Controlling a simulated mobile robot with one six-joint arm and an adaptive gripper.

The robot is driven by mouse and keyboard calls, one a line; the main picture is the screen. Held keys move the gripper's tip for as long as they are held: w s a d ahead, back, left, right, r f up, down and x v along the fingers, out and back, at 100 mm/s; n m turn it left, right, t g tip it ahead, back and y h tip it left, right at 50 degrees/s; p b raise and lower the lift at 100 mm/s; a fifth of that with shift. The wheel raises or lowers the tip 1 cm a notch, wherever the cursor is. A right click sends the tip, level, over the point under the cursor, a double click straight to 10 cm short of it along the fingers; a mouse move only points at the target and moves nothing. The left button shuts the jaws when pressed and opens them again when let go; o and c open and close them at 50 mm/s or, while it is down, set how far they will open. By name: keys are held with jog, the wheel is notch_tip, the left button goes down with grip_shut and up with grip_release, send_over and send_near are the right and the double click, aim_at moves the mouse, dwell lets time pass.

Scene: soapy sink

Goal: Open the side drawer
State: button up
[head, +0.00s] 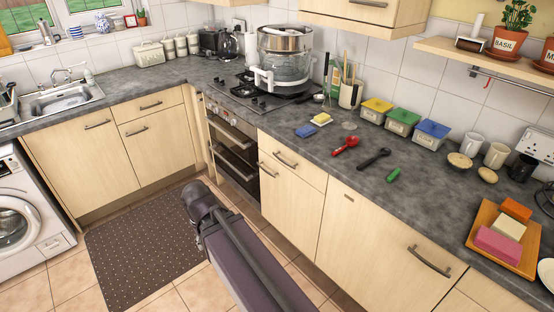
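Two shallow drawer fronts in pale wood show in the head view. One drawer (295,170) is right of the oven, above a cupboard door, with a dark bar handle (285,158). The other drawer (165,113) is in the left run, right of the sink, with a dark bar handle (150,105). Both look shut, flush with the fronts around them. The picture does not tell which one is the side drawer. My arm (255,260) reaches up from the bottom edge to a dark joint, over the floor and clear of both drawers. My gripper cannot be made out.
A black oven (236,155) stands between the drawers. A dark dotted mat (150,245) lies on the open floor. A washing machine (25,215) stands at left. The right counter (330,165) holds spoons, tubs, cups and a soap tray (483,218). A shelf (480,58) hangs above.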

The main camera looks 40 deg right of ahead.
jog(key=shift+w+a, duration=0.1)
jog(key=shift+w, duration=0.15)
dwell(0.3)
jog(key=w+d+f+n+t+h+b, duration=0.2)
jog(key=w+d+f+h+b, duration=0.2)
jog(key=w+d+b, duration=0.4)
jog(key=w+d+f+n+t+h+b, duration=0.1)
jog(key=w+d+f+t+h+b, duration=0.2)
jog(key=d+b, duration=1)
jog(key=w+d+f+n+t+h+b, duration=0.2)
jog(key=w+d+f+h+b, duration=0.4)
jog(key=w+d+b, duration=0.5)
jog(key=w+d+t+h, duration=0.1)
jog(key=w+d+h, duration=0.1)
jog(key=d, duration=0.5)
jog(key=shift+w+d+f+n+h+b, duration=0.3)
jog(key=shift+w+f+h, duration=0.1)
jog(key=shift+w, duration=0.05)
